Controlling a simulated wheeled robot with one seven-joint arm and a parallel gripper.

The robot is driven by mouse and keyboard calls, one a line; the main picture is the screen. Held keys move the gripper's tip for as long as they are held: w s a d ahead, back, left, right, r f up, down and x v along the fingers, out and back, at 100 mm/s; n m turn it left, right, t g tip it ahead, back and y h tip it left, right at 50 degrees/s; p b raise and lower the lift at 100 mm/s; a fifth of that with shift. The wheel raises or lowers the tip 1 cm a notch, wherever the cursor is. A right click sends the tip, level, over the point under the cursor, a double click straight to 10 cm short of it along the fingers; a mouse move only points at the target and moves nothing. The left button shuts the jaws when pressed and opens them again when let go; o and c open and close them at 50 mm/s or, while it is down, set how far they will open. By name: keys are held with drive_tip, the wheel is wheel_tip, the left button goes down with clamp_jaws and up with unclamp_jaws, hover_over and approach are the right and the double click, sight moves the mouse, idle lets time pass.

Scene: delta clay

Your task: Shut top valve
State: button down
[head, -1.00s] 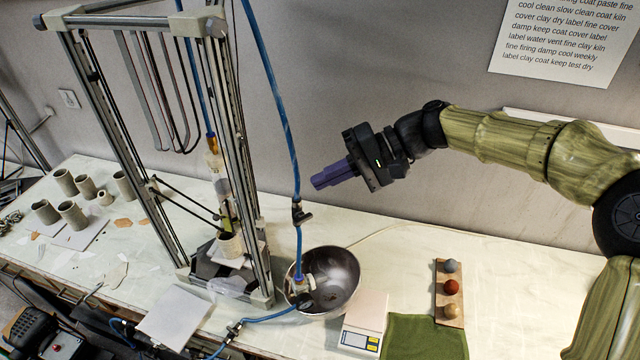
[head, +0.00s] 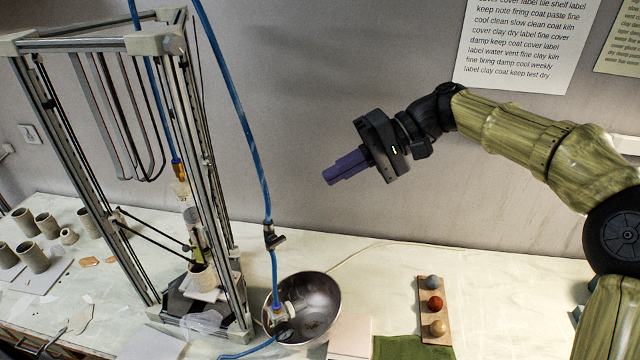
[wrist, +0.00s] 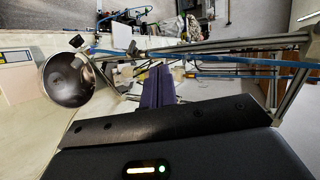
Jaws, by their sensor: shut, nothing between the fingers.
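A blue hose hangs down between the printer frame and my arm, with a small black valve (head: 273,239) in line on it, above the bowl. A lower white valve (head: 281,312) sits at the steel bowl's rim, on the same hose. My gripper (head: 328,179) has purple fingers, shut and empty. It is held in the air to the right of and above the black valve, apart from it. In the wrist view the fingers (wrist: 158,88) point away, and a small dark fitting, perhaps the valve, shows beside the bowl. The valve's handle position is hard to tell.
The steel bowl (head: 310,303) stands on the table below the hose. The tall metal frame (head: 205,170) of a printer stands left of the hose. A wooden strip (head: 434,312) with three balls lies to the right. Clay cups (head: 33,257) stand far left.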

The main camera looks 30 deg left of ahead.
drive_tip(key=w+d+f+m+t+h+b, duration=0.2)
drive_tip(key=d+f+m+t, duration=0.15)
drive_tip(key=d+f, duration=0.55)
drive_tip(key=w+d+f+m+t+h+b, duration=0.1)
drive_tip(key=w+d+f+m+t+h, duration=0.2)
drive_tip(key=d+f, duration=0.5)
drive_tip(key=s+d+f+m+t+h+b, duration=0.1)
drive_tip(key=s+d+f, duration=0.3)
drive_tip(key=d, duration=0.8)
drive_tip(key=s+d+f+m+t+h+b, duration=0.1)
drive_tip(key=s+d+f+t, duration=0.3)
drive_tip(key=d+f, duration=0.5)
drive_tip(key=d+h+b, duration=0.1)
drive_tip(key=d, duration=0.2)
drive_tip(key=shift+s+f, duration=0.15)
drive_tip(key=shift+s, duration=0.1)
